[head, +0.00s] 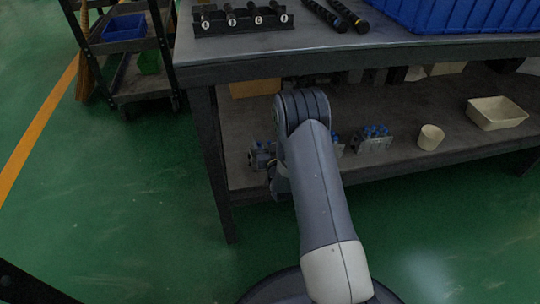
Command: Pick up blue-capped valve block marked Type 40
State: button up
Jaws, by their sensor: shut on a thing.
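Blue-capped valve blocks show on the lower shelf of the workbench in the head view. One valve block (263,155) is at the left, beside my arm's wrist. Another blue-capped block (373,139) stands to the right of my arm, and a further one (337,143) is partly hidden behind the arm. My gripper (270,165) is mostly hidden by my own arm links; it is shut on the left valve block near the front of the shelf. The type markings are too small to read. Whether the held block touches the shelf cannot be told.
A beige cup (431,137) and a beige bin (496,113) stand on the lower shelf (400,158) at the right. The tabletop (330,45) overhangs this shelf, and a dark table leg (218,170) stands left of my arm. Green floor is clear in front.

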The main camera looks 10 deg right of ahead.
jog(key=c, duration=0.6)
jog(key=shift+r, duration=0.2)
